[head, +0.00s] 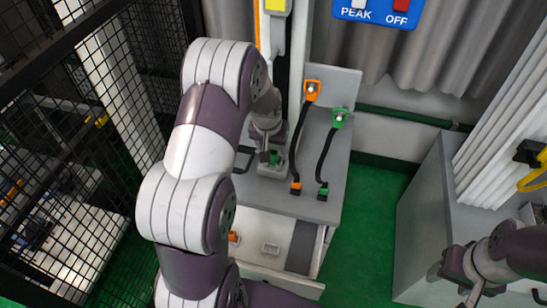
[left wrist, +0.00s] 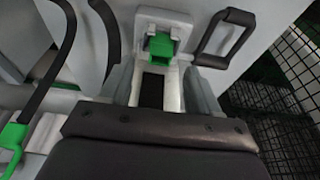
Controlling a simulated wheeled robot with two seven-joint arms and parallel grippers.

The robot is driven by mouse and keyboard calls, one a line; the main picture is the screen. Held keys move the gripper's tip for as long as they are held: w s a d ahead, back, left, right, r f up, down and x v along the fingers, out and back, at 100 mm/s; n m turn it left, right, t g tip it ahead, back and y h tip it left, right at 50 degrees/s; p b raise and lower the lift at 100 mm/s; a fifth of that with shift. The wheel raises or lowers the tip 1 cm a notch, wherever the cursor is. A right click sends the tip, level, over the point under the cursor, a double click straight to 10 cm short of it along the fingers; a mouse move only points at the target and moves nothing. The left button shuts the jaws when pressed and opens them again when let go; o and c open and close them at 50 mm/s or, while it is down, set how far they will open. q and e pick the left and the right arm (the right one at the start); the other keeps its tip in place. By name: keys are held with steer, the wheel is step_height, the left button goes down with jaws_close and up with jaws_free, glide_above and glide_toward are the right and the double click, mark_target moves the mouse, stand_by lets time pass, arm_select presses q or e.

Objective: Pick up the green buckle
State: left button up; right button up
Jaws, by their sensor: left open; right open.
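A small green buckle piece (head: 275,157) is on the grey bench under my left gripper (head: 270,165), partly hidden by it. In the left wrist view a green block (left wrist: 162,47) sits in a white holder. My left gripper (left wrist: 160,78) is open, with a finger on each side of a dark strip just below that block; whether it touches is not clear. A black strap with a green upper fitting (head: 338,118) and a green lower end (head: 323,190) hangs to the right. My right gripper (head: 475,290) is open and empty at lower right.
An orange-ended strap (head: 312,90) hangs beside the green one. A black handle (left wrist: 225,37) stands right of the holder. A black mesh fence (head: 75,120) is at left, a grey cabinet (head: 425,220) at right. Green floor (head: 372,220) is clear between bench and cabinet.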

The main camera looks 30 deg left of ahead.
mark_target(272, 150)
arm_select(q)
steer(key=x, duration=0.4)
steer(key=shift+f, duration=0.2)
steer(key=shift+r, duration=0.1)
steer(key=shift+c, duration=1.2)
steer(key=c, duration=0.9)
